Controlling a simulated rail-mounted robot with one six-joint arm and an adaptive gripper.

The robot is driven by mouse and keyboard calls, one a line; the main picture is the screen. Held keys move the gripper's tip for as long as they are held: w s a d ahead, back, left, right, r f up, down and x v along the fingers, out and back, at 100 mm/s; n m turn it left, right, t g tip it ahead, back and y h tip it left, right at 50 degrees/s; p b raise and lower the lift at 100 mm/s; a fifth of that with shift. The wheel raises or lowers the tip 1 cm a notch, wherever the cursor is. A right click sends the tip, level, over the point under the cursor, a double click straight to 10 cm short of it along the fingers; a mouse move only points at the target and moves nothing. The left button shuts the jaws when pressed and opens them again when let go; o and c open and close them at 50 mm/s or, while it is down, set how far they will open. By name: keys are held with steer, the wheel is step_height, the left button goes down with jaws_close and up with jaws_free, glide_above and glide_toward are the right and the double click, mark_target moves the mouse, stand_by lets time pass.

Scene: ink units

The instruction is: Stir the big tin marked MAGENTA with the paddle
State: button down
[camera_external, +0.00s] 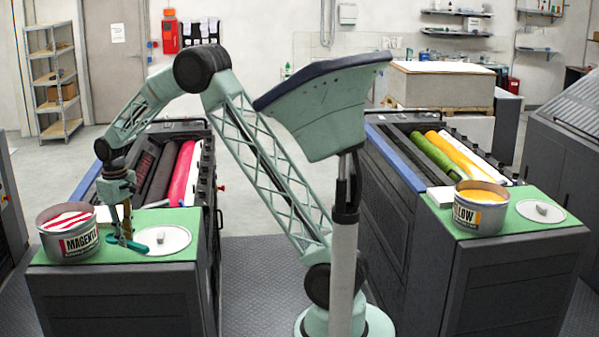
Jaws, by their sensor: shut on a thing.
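The big tin marked MAGENTA (76,244) stands open at the left end of the left green top. Red and white streaks show inside it. My gripper (126,226) points down just right of the tin, low over the green top. The paddle is outside the tin. I cannot tell whether it touches the green top. The fingers are small and dark in this view, so the exact hold is unclear.
A round pale lid (178,243) with a small grey block lies right of the paddle. Ink rollers (183,175) lie behind. A second tin (480,216), yellow inside and marked LOW in its visible part, stands on the right unit beside another lid (552,218).

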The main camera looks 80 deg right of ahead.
steer(key=shift+m, duration=0.7)
steer(key=a, duration=0.5)
steer(key=shift+w+a+f+b, duration=0.15)
steer(key=shift+w+a+b, duration=0.2)
steer(key=shift+b, duration=0.05)
